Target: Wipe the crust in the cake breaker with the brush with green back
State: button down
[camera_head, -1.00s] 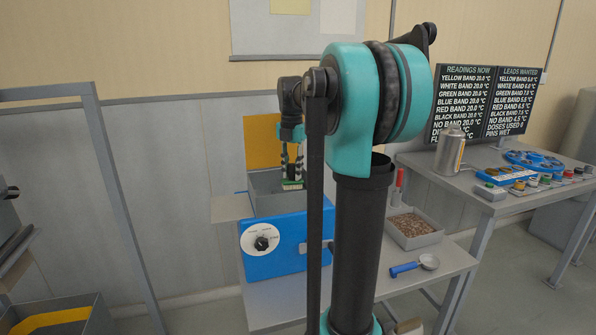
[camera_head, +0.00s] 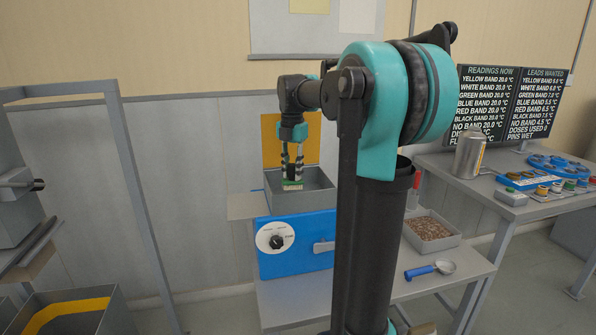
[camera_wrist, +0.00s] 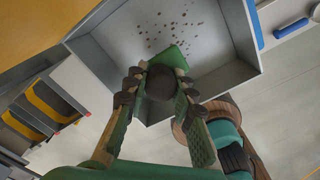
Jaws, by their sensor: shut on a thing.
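My gripper (camera_head: 292,165) is shut on the brush with green back (camera_head: 291,184). It is over the left part of the open grey tray (camera_head: 318,196) on top of the blue machine (camera_head: 290,245), which I take to be the cake breaker. In the wrist view the brush (camera_wrist: 174,58) has a green back and a dark round handle between my fingers (camera_wrist: 158,85). Dark crumbs of crust (camera_wrist: 166,30) are scattered on the tray floor (camera_wrist: 215,40), beyond the brush. I cannot tell whether the bristles touch the floor.
An orange panel (camera_head: 275,142) stands behind the tray. A box of brown granules (camera_head: 430,230) and a blue-handled scoop (camera_head: 430,270) are on the bench to the right. A metal can (camera_head: 470,155) stands on the right table. A grey frame (camera_head: 135,190) stands at the left.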

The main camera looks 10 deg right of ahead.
jog(key=shift+w+a, duration=0.85)
jog(key=shift+a, duration=1.3)
jog(key=shift+w+d+r, duration=0.7)
jog(key=shift+d+r, duration=0.1)
jog(key=shift+d, duration=5.4)
jog(key=a, duration=1.2)
jog(key=shift+w+a+r, duration=0.1)
jog(key=shift+a+r, duration=0.25)
jog(key=shift+r, duration=0.05)
jog(key=shift+d+r, duration=0.15)
jog(key=shift+r, duration=2.8)
jog(key=shift+r, duration=0.15)
